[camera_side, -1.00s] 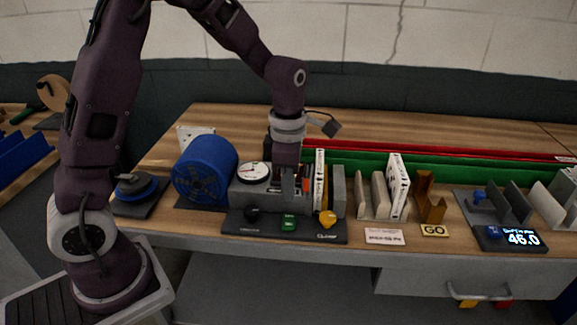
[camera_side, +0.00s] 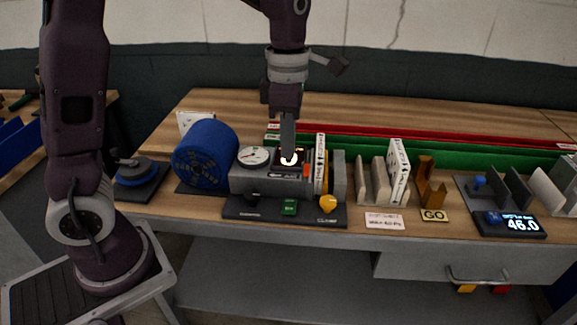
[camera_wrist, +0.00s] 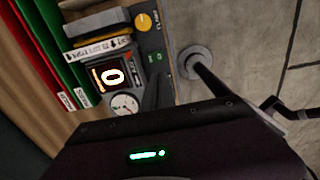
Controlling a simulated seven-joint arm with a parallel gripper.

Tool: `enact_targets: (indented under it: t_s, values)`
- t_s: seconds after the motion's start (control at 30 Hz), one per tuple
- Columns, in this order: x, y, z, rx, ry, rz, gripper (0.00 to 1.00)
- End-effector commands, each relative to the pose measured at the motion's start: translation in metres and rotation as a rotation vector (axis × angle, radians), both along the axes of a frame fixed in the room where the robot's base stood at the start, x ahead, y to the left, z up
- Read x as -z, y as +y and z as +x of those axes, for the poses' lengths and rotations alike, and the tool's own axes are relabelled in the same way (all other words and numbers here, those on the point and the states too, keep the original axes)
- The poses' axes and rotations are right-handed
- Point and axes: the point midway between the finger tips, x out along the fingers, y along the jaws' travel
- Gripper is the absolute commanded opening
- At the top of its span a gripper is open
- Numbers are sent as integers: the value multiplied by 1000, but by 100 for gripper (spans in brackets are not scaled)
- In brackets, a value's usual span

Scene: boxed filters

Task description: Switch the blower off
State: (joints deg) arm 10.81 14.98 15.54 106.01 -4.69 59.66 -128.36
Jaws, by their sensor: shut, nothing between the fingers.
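The blower (camera_side: 205,154), a blue drum with a dark vented face, stands left of a grey box with a round white gauge (camera_side: 253,156). Beside the gauge is a dark switch face (camera_side: 290,158) with a glowing mark. The wrist view shows this lit face (camera_wrist: 110,76) with a bar and a ring, above the gauge (camera_wrist: 124,104). My gripper (camera_side: 288,148) is shut and empty, pointing down at the switch face. It hides part of that face in the side view, and I cannot tell whether it touches.
In front lies a dark panel with a black knob (camera_side: 251,200), a green button (camera_side: 289,207) and a yellow knob (camera_side: 327,204). White and grey upright filters (camera_side: 398,172) stand to the right. Red and green rails (camera_side: 440,152) run behind.

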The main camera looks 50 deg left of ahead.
Motion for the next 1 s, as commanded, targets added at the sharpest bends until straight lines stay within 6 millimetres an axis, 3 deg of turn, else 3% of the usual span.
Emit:
enact_targets:
  t_s: [0.27,0.7,1.0]
  values:
    - [10,1,0,-1,4,0,0]
    - [103,1,-1,-2,6,-1,0]
    - [139,1,0,-1,1,0,0]
